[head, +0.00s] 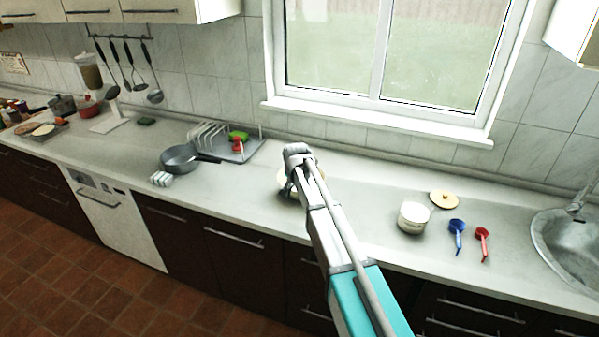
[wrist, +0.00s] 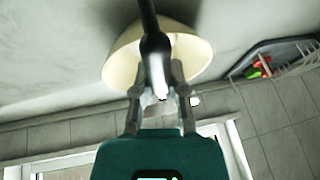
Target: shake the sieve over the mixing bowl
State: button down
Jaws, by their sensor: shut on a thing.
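My gripper (wrist: 162,82) is shut on a dark handle (wrist: 154,42), which I take to be the sieve's. The handle runs from between the fingers to the top edge of the wrist view. The sieve's mesh end cannot be made out in either view. A cream bowl (wrist: 194,52), likely the mixing bowl, stands on the counter behind the handle and fingers in the wrist view. In the head view my gripper (head: 298,170) is over the bowl's place, and my arm hides most of the bowl. The bowl's contents cannot be seen.
A dish rack (head: 212,138) with red and green things and a grey pan (head: 180,158) stand to the left. A white pot (head: 413,218), a round lid (head: 444,199), blue (head: 457,228) and red (head: 482,236) scoops and a sink (head: 570,250) are to the right.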

jog(key=shift+a, duration=1.25)
jog(key=shift+d, duration=0.1)
jog(key=shift+d, duration=1.75)
jog(key=shift+a, duration=0.1)
jog(key=shift+a, duration=1.75)
jog(key=shift+d, duration=0.15)
